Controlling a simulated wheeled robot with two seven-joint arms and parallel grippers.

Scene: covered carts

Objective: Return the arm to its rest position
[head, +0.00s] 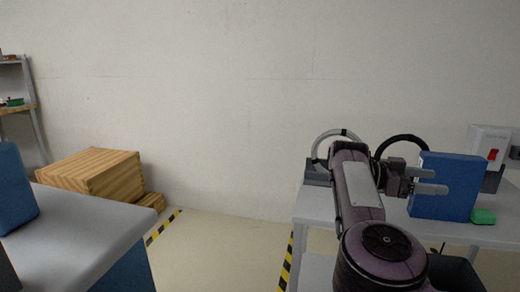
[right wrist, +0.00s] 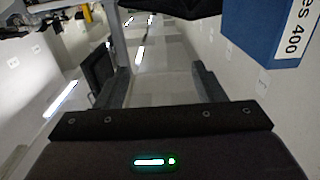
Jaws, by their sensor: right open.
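My right arm reaches in from the lower right of the head view. Its gripper (head: 432,181) is open, with its two fingers pointing right, in front of a blue box (head: 455,195) on the right-hand cart (head: 310,207). In the right wrist view the fingers (right wrist: 165,85) stand wide apart with nothing between them. The blue box (right wrist: 268,30), with part of a label showing, is off to the upper right there, outside the jaws. My left gripper is not in view.
A green block (head: 484,216) and a white box with a red switch (head: 490,143) are by the blue box. A grey-topped cart (head: 95,220) with another blue item (head: 15,190) is at left. A wooden crate (head: 95,175) stands by the wall; the floor between the carts is clear.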

